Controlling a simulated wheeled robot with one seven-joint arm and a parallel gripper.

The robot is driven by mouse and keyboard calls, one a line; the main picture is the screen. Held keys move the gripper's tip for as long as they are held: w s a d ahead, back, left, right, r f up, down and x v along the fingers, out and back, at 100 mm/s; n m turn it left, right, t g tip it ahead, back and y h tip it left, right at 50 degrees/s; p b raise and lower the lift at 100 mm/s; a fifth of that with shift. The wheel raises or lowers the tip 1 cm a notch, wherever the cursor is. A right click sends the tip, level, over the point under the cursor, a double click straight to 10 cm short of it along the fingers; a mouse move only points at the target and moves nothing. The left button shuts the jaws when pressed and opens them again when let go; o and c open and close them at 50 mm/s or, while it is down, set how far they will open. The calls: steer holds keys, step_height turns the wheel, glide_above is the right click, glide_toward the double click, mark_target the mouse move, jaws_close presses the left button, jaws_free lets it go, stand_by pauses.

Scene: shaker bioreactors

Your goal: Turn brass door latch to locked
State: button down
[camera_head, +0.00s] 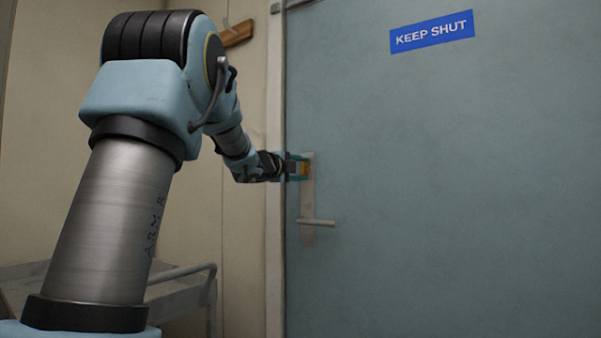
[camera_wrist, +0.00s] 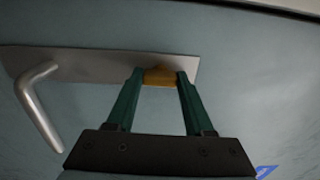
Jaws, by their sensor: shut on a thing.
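The brass latch (camera_head: 305,169) sits at the upper end of the door's metal plate (camera_head: 307,205). It also shows in the wrist view (camera_wrist: 159,77), between the green fingers. My gripper (camera_head: 298,168) is shut on the latch, with one finger on each side of it in the wrist view (camera_wrist: 160,80). The fingers hide part of the latch, and I cannot tell its exact turn angle. The blue-grey door (camera_head: 440,180) appears closed against its frame.
A lever handle (camera_head: 316,222) sticks out from the plate below the latch. A blue "KEEP SHUT" sign (camera_head: 432,32) is high on the door. A grey cart with a rail (camera_head: 185,272) stands at the lower left. A wooden wall piece (camera_head: 237,34) is at the upper left.

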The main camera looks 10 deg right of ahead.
steer(key=shift+c, duration=1.4)
jaws_free()
steer(key=b+v, duration=0.1)
steer(key=v, duration=0.9)
steer(key=shift+s+a, duration=0.25)
steer(key=shift+s, duration=0.1)
